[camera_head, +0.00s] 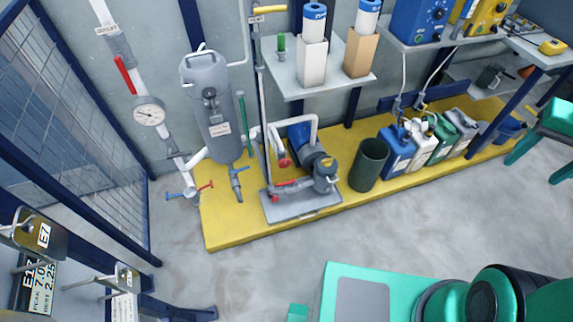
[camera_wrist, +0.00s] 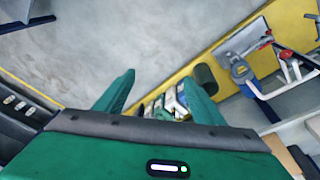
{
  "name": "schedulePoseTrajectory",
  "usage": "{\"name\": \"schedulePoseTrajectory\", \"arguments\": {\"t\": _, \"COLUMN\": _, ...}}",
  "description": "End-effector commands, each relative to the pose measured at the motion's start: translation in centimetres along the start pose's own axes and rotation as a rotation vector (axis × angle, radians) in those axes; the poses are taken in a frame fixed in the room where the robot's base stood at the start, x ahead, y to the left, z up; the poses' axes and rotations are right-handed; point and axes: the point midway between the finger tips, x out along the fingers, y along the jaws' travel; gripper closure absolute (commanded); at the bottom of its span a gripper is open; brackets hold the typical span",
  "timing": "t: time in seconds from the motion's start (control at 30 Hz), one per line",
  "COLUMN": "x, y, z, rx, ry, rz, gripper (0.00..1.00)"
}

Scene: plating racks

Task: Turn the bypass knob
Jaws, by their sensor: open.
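I cannot tell which part is the bypass knob; no readable label names it. Several valve handles show in the head view: a red lever (camera_head: 125,75) on the white pipe at left, a valve with red and blue handles (camera_head: 190,192) near the floor, a blue valve (camera_head: 237,181) beside it, and a yellow lever (camera_head: 268,10) on the upright pipe. Red handles (camera_head: 284,160) sit on the pipework by the blue pump (camera_head: 312,155). The pump also shows at right in the wrist view (camera_wrist: 240,68). My gripper (camera_wrist: 160,78) is open and empty, apart from all of these.
A yellow platform (camera_head: 226,232) carries the grey tank (camera_head: 212,120), a dark green bin (camera_head: 369,165) and several jugs (camera_head: 397,152). A shelf (camera_head: 296,85) overhangs it. A blue mesh fence (camera_head: 60,130) stands at left.

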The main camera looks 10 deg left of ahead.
Motion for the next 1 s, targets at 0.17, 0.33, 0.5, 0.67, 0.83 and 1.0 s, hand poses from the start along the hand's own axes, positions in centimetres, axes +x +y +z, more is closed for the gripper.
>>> {"name": "schedulePoseTrajectory", "arguments": {"t": 0.17, "x": 3.5, "y": -4.6, "z": -6.8, "rx": -0.108, "ry": 0.113, "rz": -0.002, "gripper": 0.37}}
{"name": "schedulePoseTrajectory", "arguments": {"t": 0.33, "x": 6.9, "y": -10.0, "z": -12.2, "rx": -0.205, "ry": 0.223, "rz": -0.025, "gripper": 0.37}}
{"name": "schedulePoseTrajectory", "arguments": {"t": 0.5, "x": 10.7, "y": -16.4, "z": -16.3, "rx": -0.297, "ry": 0.333, "rz": -0.069, "gripper": 0.37}}
{"name": "schedulePoseTrajectory", "arguments": {"t": 0.67, "x": 14.3, "y": -22.9, "z": -18.9, "rx": -0.374, "ry": 0.432, "rz": -0.125, "gripper": 0.37}}
{"name": "schedulePoseTrajectory", "arguments": {"t": 0.83, "x": 18.4, "y": -30.2, "z": -20.1, "rx": -0.445, "ry": 0.531, "rz": -0.201, "gripper": 0.37}}
{"name": "schedulePoseTrajectory", "arguments": {"t": 1.0, "x": 22.4, "y": -37.3, "z": -19.6, "rx": -0.502, "ry": 0.624, "rz": -0.290, "gripper": 0.37}}
